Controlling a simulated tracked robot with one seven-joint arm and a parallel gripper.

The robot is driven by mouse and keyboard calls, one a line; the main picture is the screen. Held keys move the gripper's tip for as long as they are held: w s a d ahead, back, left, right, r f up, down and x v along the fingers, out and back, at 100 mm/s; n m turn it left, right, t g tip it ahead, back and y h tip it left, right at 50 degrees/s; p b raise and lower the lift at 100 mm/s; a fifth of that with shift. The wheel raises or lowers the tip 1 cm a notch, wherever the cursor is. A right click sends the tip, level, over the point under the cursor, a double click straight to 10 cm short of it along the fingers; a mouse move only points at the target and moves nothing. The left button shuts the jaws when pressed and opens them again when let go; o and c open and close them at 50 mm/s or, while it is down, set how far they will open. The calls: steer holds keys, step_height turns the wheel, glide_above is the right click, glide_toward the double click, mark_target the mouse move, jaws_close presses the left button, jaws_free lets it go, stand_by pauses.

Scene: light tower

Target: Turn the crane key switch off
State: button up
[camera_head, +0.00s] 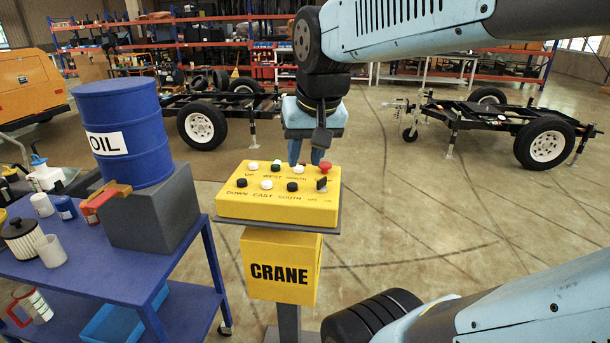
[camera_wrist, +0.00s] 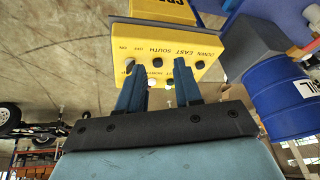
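The yellow crane control box (camera_head: 235,207) stands on a post and carries black and white buttons and a red button (camera_head: 325,166). The black key switch (camera_head: 321,184) is at its near right corner; in the wrist view a dark knob near the ON/OFF lettering (camera_wrist: 129,67) looks to be the same switch, by the left fingertip. My gripper (camera_head: 306,158) points down at the far edge of the box. In the wrist view its two blue fingers (camera_wrist: 160,78) are apart with nothing held between them. Whether a finger touches the box is unclear.
A blue cart (camera_head: 100,260) with a blue oil drum (camera_head: 125,135) on a grey block stands left of the box. Wheeled trailer frames (camera_head: 500,125) and shelves (camera_head: 220,50) are behind.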

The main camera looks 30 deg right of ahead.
steer(key=w+d+m+g, duration=0.2)
steer(key=w+d+m, duration=0.3)
steer(key=w, duration=0.2)
steer(key=m+g, duration=0.2)
steer(key=m, duration=0.3)
glide_above(322, 179)
step_height(322, 179, down, 14)
steer(key=shift+w+f, duration=0.1)
steer(key=shift+f, duration=0.1)
jaws_close()
